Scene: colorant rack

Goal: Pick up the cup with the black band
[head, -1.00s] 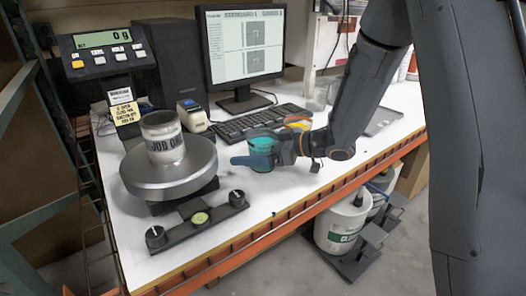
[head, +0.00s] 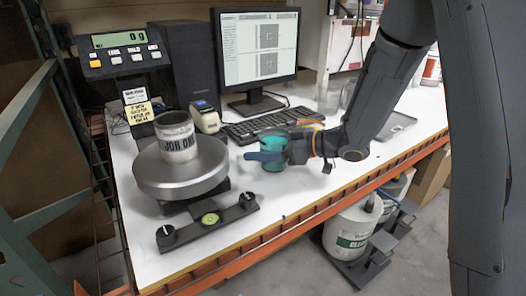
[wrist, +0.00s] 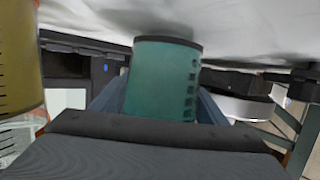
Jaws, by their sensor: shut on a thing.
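A teal cup (head: 273,145) is in my gripper (head: 266,156) over the white bench, in front of the keyboard. In the wrist view the teal cup (wrist: 162,85) fills the middle, between the two blue fingers of my gripper (wrist: 160,105). A dark band runs round its end farther from the wrist, and dark marks run down its right side. The gripper is shut on the cup's sides. I cannot tell whether the cup's bottom touches the bench.
A round metal scale (head: 182,173) bearing a tin marked "JOB ONE" (head: 177,137) stands left of the cup. A keyboard (head: 266,124) and monitor (head: 257,55) are behind. A yellowish container (wrist: 20,62) is close by at the wrist view's left edge. White buckets (head: 352,228) stand below the bench.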

